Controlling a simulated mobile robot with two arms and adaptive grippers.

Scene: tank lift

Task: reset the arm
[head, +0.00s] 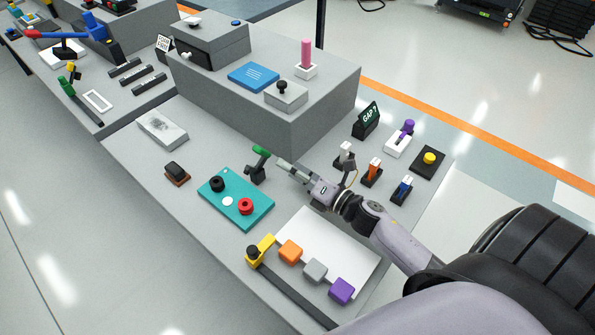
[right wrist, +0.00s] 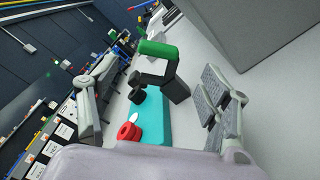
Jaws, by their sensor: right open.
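A dark jointed lever arm with a green handle (head: 261,151) stands on the grey bench, just behind the teal panel (head: 222,207). In the right wrist view its green handle (right wrist: 158,49) lies crosswise ahead of the gap between my fingers, and its dark bracket (right wrist: 176,88) shows below. My right gripper (head: 283,164) is open and points at the lever arm from the right. The handle appears apart from both fingers. My left gripper is not in view.
The teal panel carries a black knob (head: 217,184) and a red knob (head: 246,206). A grey raised block (head: 292,130) stands behind. Small switches, orange (head: 374,167) and blue (head: 404,186), stand right of my wrist. A white sheet (head: 310,236) with coloured blocks lies in front.

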